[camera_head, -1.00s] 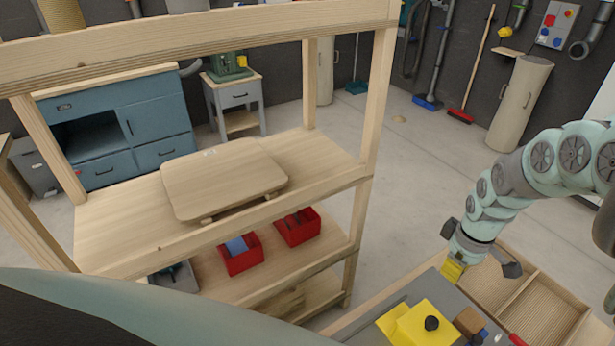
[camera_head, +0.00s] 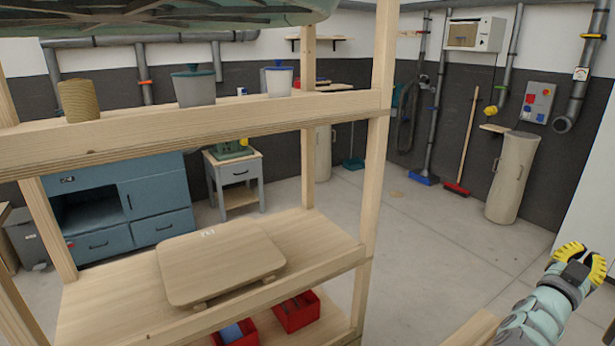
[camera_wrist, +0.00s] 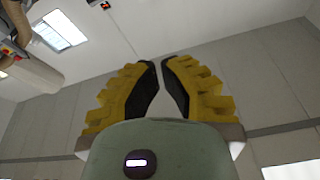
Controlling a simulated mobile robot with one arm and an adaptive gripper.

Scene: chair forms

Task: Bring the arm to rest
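My gripper (camera_head: 580,262) is at the right edge of the head view, at the end of my pale green arm, raised and pointing upward. Its two yellow, ribbed fingers stand apart. In the wrist view my gripper (camera_wrist: 160,75) shows both fingers with dark inner pads and a gap between them, with nothing held. Most of the arm is cut off by the head view's lower right edge.
A wooden shelf rack (camera_head: 330,105) fills the left and middle, with a wooden chair seat panel (camera_head: 220,262) on one shelf and red bins (camera_head: 297,312) below. A beige cylinder (camera_head: 512,178) stands by the back wall. Open floor (camera_head: 440,235) lies between rack and arm.

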